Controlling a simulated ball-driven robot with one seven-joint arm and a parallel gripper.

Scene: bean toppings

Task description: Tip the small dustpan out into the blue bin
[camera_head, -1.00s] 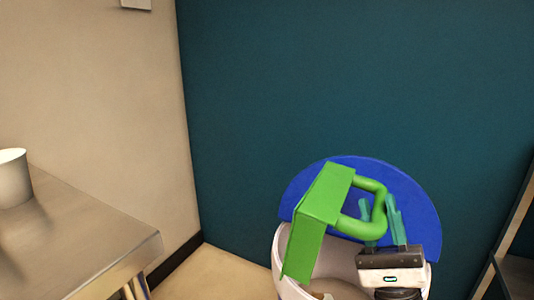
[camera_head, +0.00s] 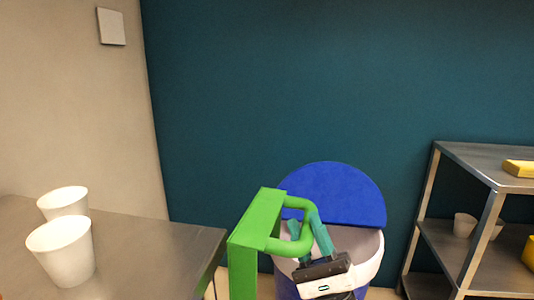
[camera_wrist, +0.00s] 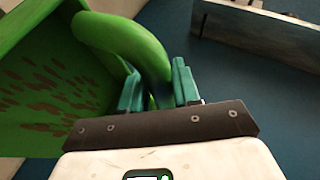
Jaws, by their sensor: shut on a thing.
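The small dustpan (camera_head: 257,226) is bright green with a looped handle. My gripper (camera_head: 308,236) is shut on that handle and holds the dustpan up. In the wrist view the dustpan (camera_wrist: 25,125) shows its inner face with several brown specks on it, and my gripper's fingers (camera_wrist: 158,88) stand at the handle. The blue bin (camera_head: 369,260) has a white upper rim and a raised round blue lid. It stands behind and to the right of the dustpan. My gripper hides part of its opening, and its inside cannot be seen.
A metal table (camera_head: 150,245) at left carries two white cups (camera_head: 64,250). A metal shelf (camera_head: 455,235) at right holds yellow items and small cups. A dark teal wall (camera_head: 300,90) stands behind the bin. Little floor shows.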

